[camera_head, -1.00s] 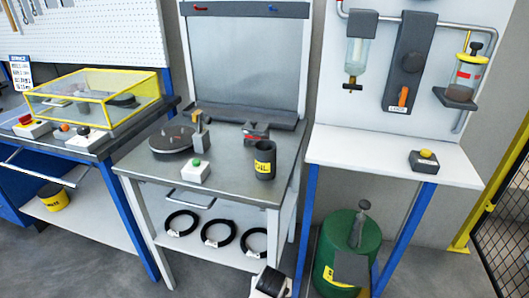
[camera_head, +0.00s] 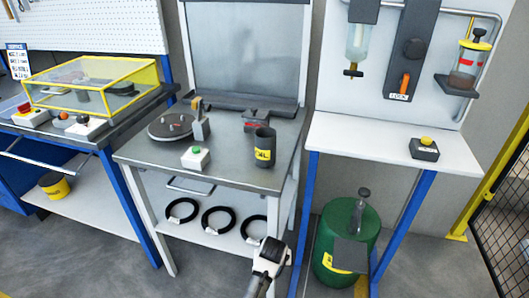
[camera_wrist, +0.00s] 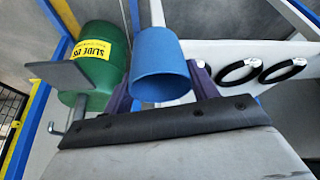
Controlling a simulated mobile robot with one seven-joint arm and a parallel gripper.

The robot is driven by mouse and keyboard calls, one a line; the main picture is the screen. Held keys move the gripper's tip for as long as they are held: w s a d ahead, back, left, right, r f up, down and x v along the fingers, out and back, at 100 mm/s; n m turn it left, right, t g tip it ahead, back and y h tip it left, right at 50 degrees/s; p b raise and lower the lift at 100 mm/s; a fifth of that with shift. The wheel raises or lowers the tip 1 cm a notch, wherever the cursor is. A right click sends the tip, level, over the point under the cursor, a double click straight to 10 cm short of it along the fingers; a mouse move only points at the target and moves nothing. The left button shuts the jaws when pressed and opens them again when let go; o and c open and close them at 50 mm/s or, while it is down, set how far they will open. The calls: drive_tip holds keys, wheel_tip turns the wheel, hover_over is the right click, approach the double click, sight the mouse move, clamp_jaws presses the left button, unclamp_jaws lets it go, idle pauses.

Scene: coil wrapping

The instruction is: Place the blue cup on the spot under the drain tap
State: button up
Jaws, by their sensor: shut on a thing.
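The blue cup (camera_wrist: 162,68) is in the wrist view, its open rim facing the camera. My gripper (camera_wrist: 161,86) is shut on it, with a dark purple finger on each side. In the head view my wrist (camera_head: 270,256) shows low in front of the tables; the cup cannot be made out there. The drain tap (camera_head: 353,72) is a small dark valve under a clear bowl on the upright panel at the right. The white tabletop (camera_head: 350,140) lies below it and looks bare there.
A black box with a yellow button (camera_head: 425,149) sits right on the white tabletop. A green drum (camera_head: 345,240) stands underneath. The middle table (camera_head: 225,165) holds a dark can (camera_head: 264,150) and a green-button box (camera_head: 195,158). Black rings (camera_head: 217,220) lie on its shelf.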

drive_tip(key=w+d+r, duration=0.2)
drive_tip(key=w+r, duration=0.1)
drive_tip(key=shift+r, duration=0.15)
drive_tip(key=s+a+f, duration=0.4)
drive_tip(key=s+f, duration=0.5)
drive_tip(key=shift+s+a+f, duration=0.15)
drive_tip(key=shift+s+a, duration=0.05)
drive_tip(key=shift+s, duration=0.05)
idle(0.3)
drive_tip(key=shift+d, duration=0.1)
